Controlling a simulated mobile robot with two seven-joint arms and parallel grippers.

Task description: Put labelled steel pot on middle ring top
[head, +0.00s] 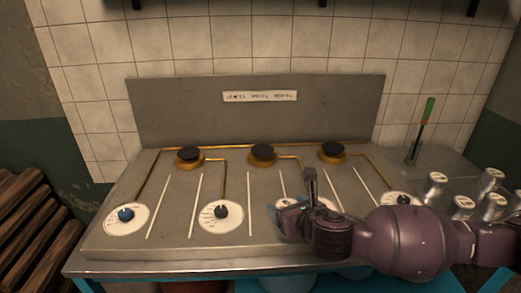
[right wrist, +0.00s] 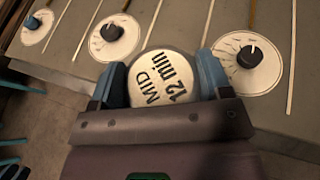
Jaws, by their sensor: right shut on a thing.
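The steel pot (right wrist: 162,82) has a round pale top marked "MID 12 min" in the right wrist view. It sits between the blue fingers of my right gripper (right wrist: 161,85), which is shut on it. In the head view my right gripper (head: 303,207) is over the front panel of the stove, right of centre; the pot is mostly hidden there by the hand. The middle ring (head: 262,152), a dark burner on a brass base, stands bare at the back, behind and left of the gripper. My left gripper is not in view.
Bare rings stand left (head: 190,154) and right (head: 333,150) of the middle one. White dials with knobs (head: 221,212) line the front. Several small steel pots (head: 436,183) stand at right, near a green-handled tool (head: 428,111). A steel backsplash (head: 180,110) rises behind.

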